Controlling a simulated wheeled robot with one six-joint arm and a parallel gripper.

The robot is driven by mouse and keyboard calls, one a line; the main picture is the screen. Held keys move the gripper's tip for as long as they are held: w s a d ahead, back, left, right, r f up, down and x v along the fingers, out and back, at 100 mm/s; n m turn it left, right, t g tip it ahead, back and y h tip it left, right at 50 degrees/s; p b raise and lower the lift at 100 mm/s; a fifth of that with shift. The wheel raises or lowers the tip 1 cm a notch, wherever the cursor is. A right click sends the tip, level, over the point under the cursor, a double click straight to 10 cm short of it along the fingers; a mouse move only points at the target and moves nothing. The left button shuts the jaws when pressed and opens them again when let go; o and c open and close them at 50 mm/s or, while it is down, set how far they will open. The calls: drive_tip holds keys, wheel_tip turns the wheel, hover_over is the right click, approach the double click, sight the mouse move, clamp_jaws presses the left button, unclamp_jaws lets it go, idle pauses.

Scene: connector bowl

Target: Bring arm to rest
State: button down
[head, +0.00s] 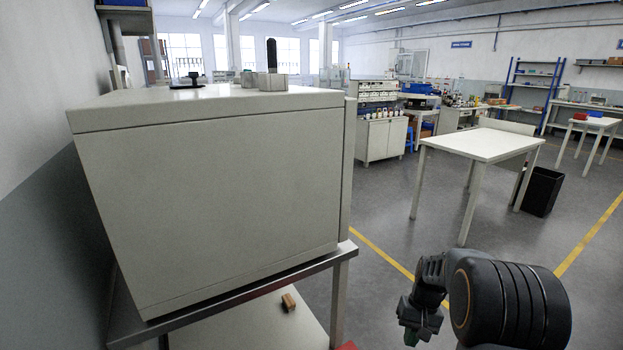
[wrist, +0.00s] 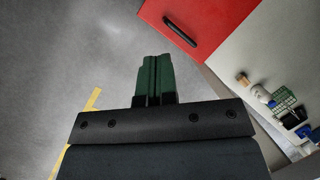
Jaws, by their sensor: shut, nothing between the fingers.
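My arm shows at the lower right of the head view, folded in front of open floor. My gripper (wrist: 154,76) shows in the wrist view as two green fingers pressed together, shut and empty. It hangs over grey floor, to the left of a red drawer front (wrist: 200,22) with a black handle. In the head view the fingers are mostly hidden at the bottom of the arm.
A large pale cabinet (head: 210,190) on a metal-edged stand fills the left. A small brown block (head: 288,302) lies on the shelf below. A white table (head: 484,145) and black bin (head: 540,190) stand beyond the arm. Small parts (wrist: 284,98) lie on a pale surface.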

drive_tip(key=s+a+r+t+p, duration=0.2)
drive_tip(key=s+a+r+p, duration=0.1)
drive_tip(key=r, duration=0.6)
drive_tip(key=s+a+r+n+t+h+p, duration=0.1)
drive_tip(key=s+a+r+t+p, duration=0.1)
drive_tip(key=s+r+p, duration=0.3)
drive_tip(key=s+a+r+n+t+h+p, duration=0.1)
drive_tip(key=s+r, duration=0.5)
drive_tip(key=r, duration=0.7)
drive_tip(key=a+t+p, duration=0.1)
drive_tip(key=a+p, duration=0.1)
drive_tip(key=p, duration=0.1)
drive_tip(key=shift+a+r, duration=0.3)
drive_tip(key=shift+r, duration=0.1)
drive_tip(key=shift+s, duration=0.1)
